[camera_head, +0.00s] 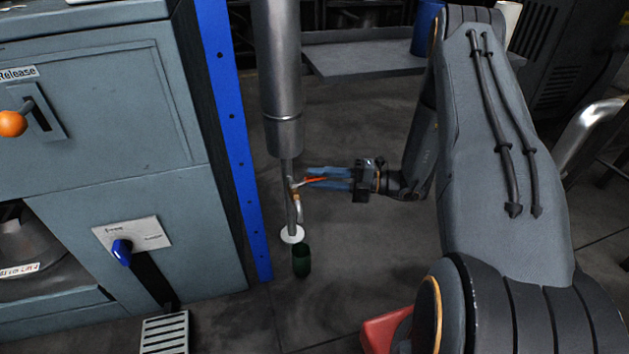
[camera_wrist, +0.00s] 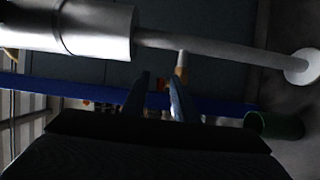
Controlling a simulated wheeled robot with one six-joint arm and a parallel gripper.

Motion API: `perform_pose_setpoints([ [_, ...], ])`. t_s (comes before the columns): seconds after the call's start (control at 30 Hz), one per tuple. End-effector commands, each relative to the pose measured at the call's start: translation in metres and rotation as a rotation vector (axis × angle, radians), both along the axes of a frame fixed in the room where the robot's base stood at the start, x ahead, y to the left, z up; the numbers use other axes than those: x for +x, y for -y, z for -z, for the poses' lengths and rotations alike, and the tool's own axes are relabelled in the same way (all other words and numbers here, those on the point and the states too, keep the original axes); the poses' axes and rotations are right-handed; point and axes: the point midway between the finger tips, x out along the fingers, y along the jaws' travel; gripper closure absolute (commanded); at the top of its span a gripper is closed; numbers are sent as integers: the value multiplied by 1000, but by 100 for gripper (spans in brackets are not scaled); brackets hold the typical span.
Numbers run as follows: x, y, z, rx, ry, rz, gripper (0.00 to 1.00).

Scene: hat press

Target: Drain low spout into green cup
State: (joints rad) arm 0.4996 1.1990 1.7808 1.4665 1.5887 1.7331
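The green cup (camera_head: 302,262) stands on the floor under the low spout (camera_head: 298,203), a short brass-tipped outlet on a thin vertical pipe. In the wrist view the cup (camera_wrist: 274,125) is at the right and the spout (camera_wrist: 181,62) is just beyond my fingertips. A thin orange-red valve lever (camera_head: 316,180) extends right from the pipe above the spout. My gripper (camera_head: 307,177) reaches in from the right, with its blue fingers alongside the lever. In the wrist view my gripper (camera_wrist: 160,80) shows a clear gap between its fingers. Contact with the lever cannot be told.
The pipe hangs from a large grey cylinder (camera_head: 278,80) and ends in a white disc (camera_head: 292,234) next to the cup. A blue post (camera_head: 232,130) and grey cabinet (camera_head: 110,110) stand left. Floor right of the cup is clear.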

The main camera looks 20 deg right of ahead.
Motion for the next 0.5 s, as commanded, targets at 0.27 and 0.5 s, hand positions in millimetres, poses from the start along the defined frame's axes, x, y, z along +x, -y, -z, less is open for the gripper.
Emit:
perform_pose_setpoints([
  [0.27,4,-11,0,0,1,0,73],
  [0.5,4,-11,0,-1,1,-1,89],
])
